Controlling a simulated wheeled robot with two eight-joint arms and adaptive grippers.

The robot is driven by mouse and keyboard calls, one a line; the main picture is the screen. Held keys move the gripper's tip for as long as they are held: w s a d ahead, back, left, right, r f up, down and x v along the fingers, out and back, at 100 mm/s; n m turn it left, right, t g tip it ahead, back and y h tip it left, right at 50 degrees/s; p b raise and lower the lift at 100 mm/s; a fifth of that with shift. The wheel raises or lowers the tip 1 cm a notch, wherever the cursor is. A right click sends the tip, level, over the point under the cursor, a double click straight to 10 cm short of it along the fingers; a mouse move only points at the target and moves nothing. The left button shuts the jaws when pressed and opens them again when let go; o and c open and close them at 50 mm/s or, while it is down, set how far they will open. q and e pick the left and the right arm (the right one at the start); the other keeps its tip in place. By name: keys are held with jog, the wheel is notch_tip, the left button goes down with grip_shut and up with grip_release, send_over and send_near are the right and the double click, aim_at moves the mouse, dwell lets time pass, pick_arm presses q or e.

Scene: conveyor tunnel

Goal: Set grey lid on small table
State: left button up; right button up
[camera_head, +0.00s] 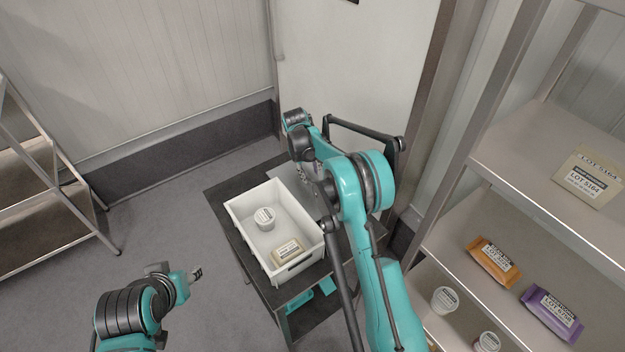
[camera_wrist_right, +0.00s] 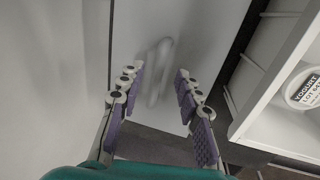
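A flat grey lid (camera_wrist_right: 205,40) with a pale bar handle (camera_wrist_right: 158,72) lies beside the white crate in the right wrist view. In the head view, a light grey part of it (camera_head: 287,176) shows behind my right arm; the rest is hidden. The small dark table (camera_head: 228,190) carries the crate and appears to lie under the lid. My right gripper (camera_wrist_right: 158,95) is open and empty, its purple-padded fingers apart on either side of the handle line. Whether they touch the lid is unclear. My left gripper (camera_head: 197,273) is away at the lower left, too small to read.
The white crate (camera_head: 243,239) holds a yogurt cup (camera_head: 264,219) and a wrapped pack (camera_head: 287,250). A shelf rack (camera_head: 500,215) with several products stands at the right. Another rack (camera_head: 45,170) stands at the left. Open floor lies left of the table.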

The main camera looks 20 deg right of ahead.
jog(key=s+a+r+m+t+y, duration=0.1)
jog(key=s+r, duration=0.7)
jog(key=r, duration=0.2)
jog(key=s+r+m+t, duration=0.1)
jog(key=s+r+t, duration=0.1)
jog(key=s+r, duration=0.75)
jog(key=s+f+m+t+y, duration=0.1)
jog(key=s+m+t, duration=0.1)
jog(key=s, duration=1.7)
jog(key=shift+a+f+t, duration=0.35)
jog(key=shift+a+t, duration=0.05)
jog(key=shift+t, duration=0.3)
